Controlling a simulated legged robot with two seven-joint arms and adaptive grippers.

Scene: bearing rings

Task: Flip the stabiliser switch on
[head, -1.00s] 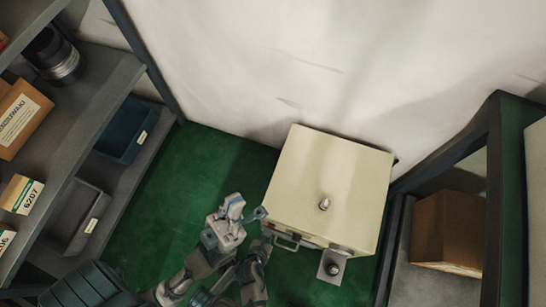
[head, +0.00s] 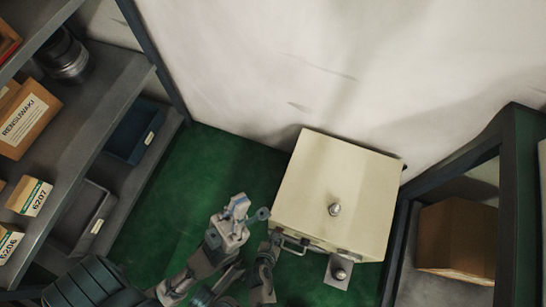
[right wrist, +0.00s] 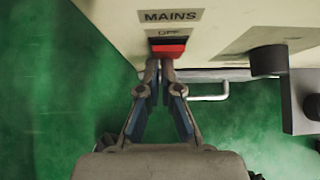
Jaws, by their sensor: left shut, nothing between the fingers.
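The stabiliser is a cream box (head: 345,180) standing on the green floor against the wall in the head view. In the right wrist view its front panel (right wrist: 215,15) carries a MAINS label, an OFF label and a red rocker switch (right wrist: 168,49). My right gripper (right wrist: 160,64) has its fingertips together just below the switch, at its lower edge; I cannot tell whether they touch it. In the head view my left gripper (head: 238,207) is shut and empty, left of the box. The right fingertips are hard to make out there.
A metal handle (right wrist: 208,92) and a dark round knob (right wrist: 268,61) sit right of the switch. Shelves with cartons (head: 25,118) and bins (head: 133,133) stand at the left. Another rack with a carton (head: 455,238) is at the right. Green floor lies between.

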